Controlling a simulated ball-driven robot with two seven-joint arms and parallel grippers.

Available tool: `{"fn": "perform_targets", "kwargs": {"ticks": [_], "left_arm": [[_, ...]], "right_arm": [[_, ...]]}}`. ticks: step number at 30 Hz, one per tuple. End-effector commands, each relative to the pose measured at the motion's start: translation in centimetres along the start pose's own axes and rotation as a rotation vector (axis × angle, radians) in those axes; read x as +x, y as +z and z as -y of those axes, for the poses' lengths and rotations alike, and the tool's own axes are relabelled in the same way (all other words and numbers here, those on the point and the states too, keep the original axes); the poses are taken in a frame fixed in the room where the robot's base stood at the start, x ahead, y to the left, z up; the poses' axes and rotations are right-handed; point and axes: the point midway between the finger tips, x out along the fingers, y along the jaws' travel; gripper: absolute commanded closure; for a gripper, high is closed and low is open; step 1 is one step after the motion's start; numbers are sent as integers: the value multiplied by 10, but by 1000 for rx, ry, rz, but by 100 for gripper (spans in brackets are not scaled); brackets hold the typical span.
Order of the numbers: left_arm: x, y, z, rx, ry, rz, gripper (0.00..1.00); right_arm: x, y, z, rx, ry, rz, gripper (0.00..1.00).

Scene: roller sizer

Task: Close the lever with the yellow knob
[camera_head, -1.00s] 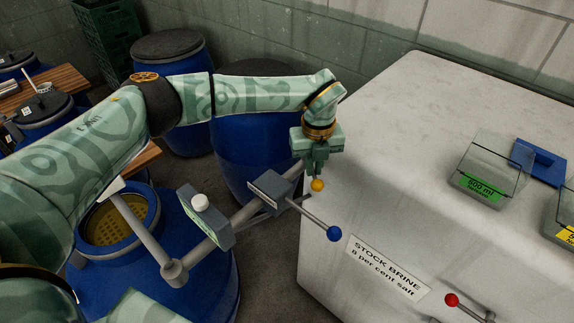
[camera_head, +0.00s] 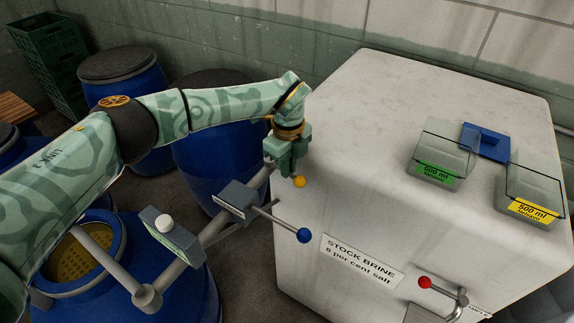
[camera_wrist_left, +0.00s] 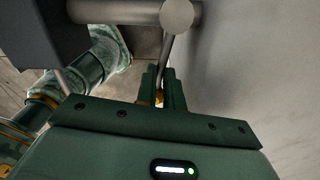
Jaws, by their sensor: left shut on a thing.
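The yellow knob (camera_head: 299,182) shows just below the fingertips of my left gripper (camera_head: 286,168), near the left face of the white tank. In the left wrist view a bit of the yellow knob (camera_wrist_left: 158,97) shows between the two fingers (camera_wrist_left: 163,92), and a thin grey rod runs up from there to a round pipe end. My left gripper is shut on the lever at its knob. Most of that lever is hidden behind the gripper in the head view. My right gripper is not in view.
A lever with a blue knob (camera_head: 304,236) sticks out close below. A red knob (camera_head: 425,282) is on the tank (camera_head: 390,120) front. Clear containers (camera_head: 440,172) stand on the tank.

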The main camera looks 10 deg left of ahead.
Motion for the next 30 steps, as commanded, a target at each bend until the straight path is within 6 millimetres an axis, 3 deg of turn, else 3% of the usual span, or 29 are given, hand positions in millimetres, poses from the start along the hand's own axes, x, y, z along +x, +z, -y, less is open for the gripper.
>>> {"fn": "perform_targets", "kwargs": {"ticks": [8, 11, 12, 21, 26, 30], "left_arm": [[-3, 2, 2, -5, -8, 4, 100], [-3, 2, 2, -4, -7, 3, 71], [-3, 2, 2, -4, -7, 3, 69], [-4, 1, 1, -2, -4, 1, 69], [-26, 1, 2, -1, -6, 2, 69], [-63, 2, 2, -2, -8, 4, 69]], "right_arm": [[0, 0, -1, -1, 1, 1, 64], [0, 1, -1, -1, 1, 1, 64], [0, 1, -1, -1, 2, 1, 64], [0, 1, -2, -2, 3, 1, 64], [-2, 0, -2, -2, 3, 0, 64], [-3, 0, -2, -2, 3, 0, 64]]}}
